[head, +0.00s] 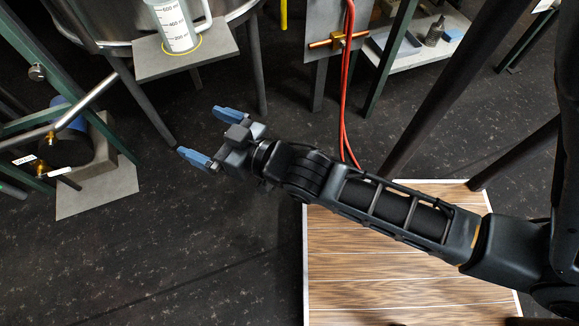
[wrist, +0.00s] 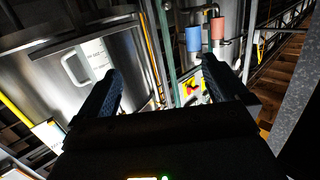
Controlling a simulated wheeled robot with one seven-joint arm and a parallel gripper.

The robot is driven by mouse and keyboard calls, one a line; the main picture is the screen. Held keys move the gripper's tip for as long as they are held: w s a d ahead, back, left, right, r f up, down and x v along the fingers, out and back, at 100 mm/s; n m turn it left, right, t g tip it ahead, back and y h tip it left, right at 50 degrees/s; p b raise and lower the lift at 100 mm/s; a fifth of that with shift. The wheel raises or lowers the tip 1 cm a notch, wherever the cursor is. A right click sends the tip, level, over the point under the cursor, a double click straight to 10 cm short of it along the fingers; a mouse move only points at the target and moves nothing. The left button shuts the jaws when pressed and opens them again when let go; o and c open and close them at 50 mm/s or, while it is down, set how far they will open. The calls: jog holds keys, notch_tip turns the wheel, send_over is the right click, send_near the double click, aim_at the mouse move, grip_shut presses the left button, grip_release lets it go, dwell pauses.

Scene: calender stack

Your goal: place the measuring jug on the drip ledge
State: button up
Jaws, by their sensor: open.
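The measuring jug (head: 173,26) is translucent with dark volume marks and a handle on its right side. In the head view it stands upright on a grey ledge (head: 212,57) in front of the steel tank, with a yellow ring around its base. The jug's top is cut off by the frame edge. In the wrist view the jug (wrist: 97,55) shows at the upper left, its handle toward the left. My gripper (head: 211,136) has blue fingertips, is open and empty, and is below and apart from the ledge. Its fingers also show in the wrist view (wrist: 162,72).
The steel tank (head: 100,20) stands behind the ledge on dark legs. Red hoses (head: 345,90) hang to the right of my gripper. A grey block with a valve (head: 100,185) is at the left. The dark floor (head: 200,250) below my gripper is clear.

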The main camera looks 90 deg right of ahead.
jog(key=s+a+r+n+y, duration=0.3)
jog(key=s+a+r+y, duration=0.1)
jog(key=s+a, duration=0.2)
jog(key=s+a+r+n+y, duration=0.2)
jog(key=s+a, duration=0.4)
jog(key=s, duration=0.3)
jog(key=shift+r+n+y, duration=0.4)
jog(key=shift+r+y, duration=0.5)
jog(key=shift+r, duration=0.05)
